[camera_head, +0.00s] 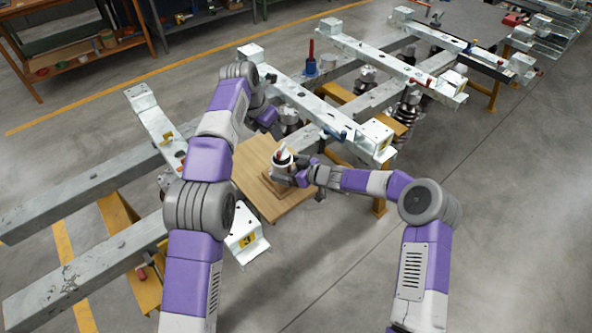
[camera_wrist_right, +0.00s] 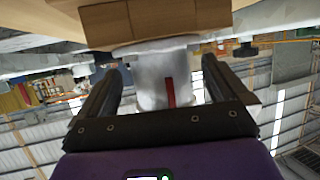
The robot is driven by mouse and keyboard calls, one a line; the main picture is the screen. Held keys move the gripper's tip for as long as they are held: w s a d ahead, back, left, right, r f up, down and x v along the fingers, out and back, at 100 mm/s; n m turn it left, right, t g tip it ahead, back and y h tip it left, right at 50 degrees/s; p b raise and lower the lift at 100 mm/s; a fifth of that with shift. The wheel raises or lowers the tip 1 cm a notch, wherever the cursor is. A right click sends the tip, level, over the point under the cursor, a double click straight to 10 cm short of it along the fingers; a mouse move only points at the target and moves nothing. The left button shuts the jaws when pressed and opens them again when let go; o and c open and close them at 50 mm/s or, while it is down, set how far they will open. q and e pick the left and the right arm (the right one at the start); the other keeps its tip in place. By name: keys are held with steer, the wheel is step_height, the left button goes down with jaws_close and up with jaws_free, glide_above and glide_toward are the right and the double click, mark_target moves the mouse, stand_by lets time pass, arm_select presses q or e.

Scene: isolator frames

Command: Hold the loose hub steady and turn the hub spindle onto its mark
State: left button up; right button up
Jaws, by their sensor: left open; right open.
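The loose hub (camera_head: 283,158) is a small pale cylinder with a dark band, standing on a wooden block on a wooden board. Something white and red shows at its top, too small to tell as spindle or mark. In the right wrist view the hub (camera_wrist_right: 158,82) is a grey-white cylinder with a red upright stripe (camera_wrist_right: 170,92). My right gripper (camera_head: 289,178) is at the hub's near right side. Its open fingers (camera_wrist_right: 158,92) stand either side of the hub, with gaps visible. My left gripper (camera_head: 279,132) is open above and behind the hub; its fingertips are hard to make out.
The wooden board (camera_head: 247,170) rests among grey steel beams (camera_head: 70,200) on yellow supports. A pale crossbeam (camera_head: 345,125) runs close behind the hub, with a red-handled blue item (camera_head: 311,66) beyond. Open floor (camera_head: 500,210) lies to the right.

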steer(key=shift+x, duration=1.3)
